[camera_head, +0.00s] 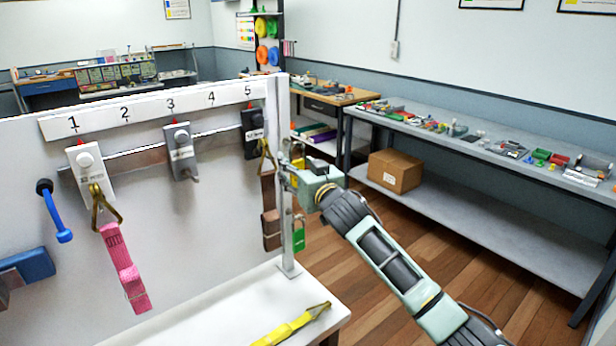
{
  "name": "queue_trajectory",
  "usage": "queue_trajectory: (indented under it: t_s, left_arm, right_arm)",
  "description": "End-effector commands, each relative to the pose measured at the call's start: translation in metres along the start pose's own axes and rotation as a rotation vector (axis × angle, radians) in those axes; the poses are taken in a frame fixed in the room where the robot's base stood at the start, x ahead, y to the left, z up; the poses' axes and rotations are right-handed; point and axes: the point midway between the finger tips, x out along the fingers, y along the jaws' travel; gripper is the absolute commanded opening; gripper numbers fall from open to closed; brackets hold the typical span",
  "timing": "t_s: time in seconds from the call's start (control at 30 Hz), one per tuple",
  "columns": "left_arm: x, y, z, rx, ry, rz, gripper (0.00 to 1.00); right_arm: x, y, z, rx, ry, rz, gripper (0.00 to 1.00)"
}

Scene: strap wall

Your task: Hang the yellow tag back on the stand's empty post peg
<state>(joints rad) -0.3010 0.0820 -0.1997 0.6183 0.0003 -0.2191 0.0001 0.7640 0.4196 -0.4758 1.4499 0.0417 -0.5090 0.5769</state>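The stand's grey upright post (287,225) rises at the right end of the white board. My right gripper (292,174), on the arm from the lower right, is close to this post at about mid-height. Its fingertips are small and overlap the post, so I cannot tell whether they are open, shut or touching a peg. A green tag (299,234) hangs beside the post, below the gripper. The empty peg is not clearly visible. My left gripper is out of view.
A yellow strap (292,328) with a metal hook lies on the white bench top (200,318). A pink strap (124,268) hangs under number 1 and a brown strap (269,210) under number 5. A long grey workbench (480,150) stands behind to the right.

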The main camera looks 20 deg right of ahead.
Motion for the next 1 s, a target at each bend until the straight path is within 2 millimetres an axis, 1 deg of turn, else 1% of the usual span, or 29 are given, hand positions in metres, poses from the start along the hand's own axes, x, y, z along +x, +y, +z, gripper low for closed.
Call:
queue_trajectory:
  t_s: [0.17, 0.4, 0.6, 0.73, 0.9, 0.97, 1.0]
  left_arm:
    - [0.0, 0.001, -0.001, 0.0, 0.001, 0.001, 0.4]
    - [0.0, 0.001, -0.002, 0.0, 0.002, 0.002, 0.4]
    - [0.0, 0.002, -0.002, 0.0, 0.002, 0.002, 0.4]
    - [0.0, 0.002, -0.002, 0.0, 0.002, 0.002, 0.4]
    - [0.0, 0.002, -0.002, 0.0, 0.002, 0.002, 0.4]
    - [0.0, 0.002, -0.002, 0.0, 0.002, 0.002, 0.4]
    - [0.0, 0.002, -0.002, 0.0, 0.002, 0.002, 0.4]
  right_arm:
    - [-0.026, 0.0, 0.001, -0.001, 0.001, -0.001, 0.53]
    - [-0.069, 0.0, 0.001, -0.001, 0.0, -0.001, 0.53]
    - [-0.097, 0.0, 0.0, -0.001, 0.001, -0.001, 0.53]
    - [-0.107, 0.0, 0.0, -0.001, 0.001, -0.001, 0.53]
    - [-0.112, 0.0, 0.001, -0.001, -0.001, 0.0, 0.53]
    - [-0.114, -0.001, 0.006, -0.001, -0.013, 0.001, 0.53]
    - [-0.116, -0.004, 0.014, -0.001, -0.029, 0.002, 0.53]
